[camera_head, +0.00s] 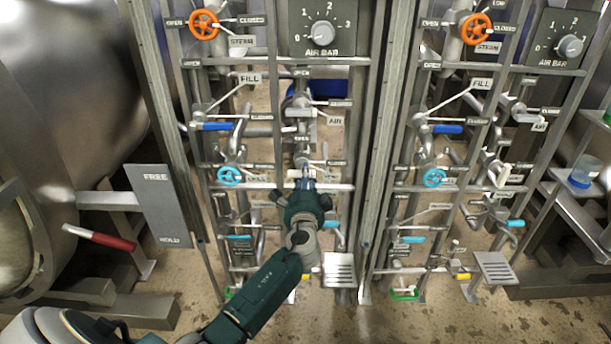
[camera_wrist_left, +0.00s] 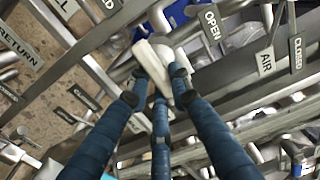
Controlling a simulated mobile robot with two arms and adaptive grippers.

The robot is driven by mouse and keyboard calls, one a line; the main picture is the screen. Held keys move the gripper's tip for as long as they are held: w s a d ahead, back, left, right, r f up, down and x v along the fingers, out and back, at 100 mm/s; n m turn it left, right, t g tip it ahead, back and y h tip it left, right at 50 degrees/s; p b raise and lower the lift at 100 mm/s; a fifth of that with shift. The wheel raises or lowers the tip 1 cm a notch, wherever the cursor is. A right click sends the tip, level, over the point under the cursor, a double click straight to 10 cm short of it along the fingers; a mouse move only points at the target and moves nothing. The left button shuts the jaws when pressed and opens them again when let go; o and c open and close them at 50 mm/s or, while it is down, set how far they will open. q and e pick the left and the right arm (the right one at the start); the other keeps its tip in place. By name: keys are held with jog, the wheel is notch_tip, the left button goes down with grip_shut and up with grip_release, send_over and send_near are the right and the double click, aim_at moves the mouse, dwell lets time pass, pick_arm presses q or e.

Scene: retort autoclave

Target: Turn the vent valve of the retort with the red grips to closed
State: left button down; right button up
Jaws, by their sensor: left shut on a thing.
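The retort with the red grip (camera_head: 100,239) stands at the left in the head view, beside its valve rack. My left gripper (camera_head: 305,178) reaches into the middle of that rack. In the left wrist view its blue fingers (camera_wrist_left: 160,88) are shut around a pale, off-white valve lever (camera_wrist_left: 152,66). An OPEN plate (camera_wrist_left: 213,26) and a CLOSED plate (camera_wrist_left: 297,52) show near the lever. In the head view my gripper mostly hides the lever, and its exact angle cannot be told. I cannot read a vent label. My right gripper is not in view.
Close around are pipes, an AIR plate (camera_head: 334,120), a blue lever (camera_head: 212,126), a light-blue wheel (camera_head: 229,175) and an orange wheel (camera_head: 203,24). A second similar rack with another orange wheel (camera_head: 475,29) stands right. Open floor (camera_head: 180,265) lies in front.

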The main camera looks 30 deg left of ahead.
pick_arm(q)
jog(key=shift+f, duration=0.1)
jog(key=c, duration=1.5)
grip_release()
jog(key=shift+c, duration=0.2)
jog(key=v, duration=1.2)
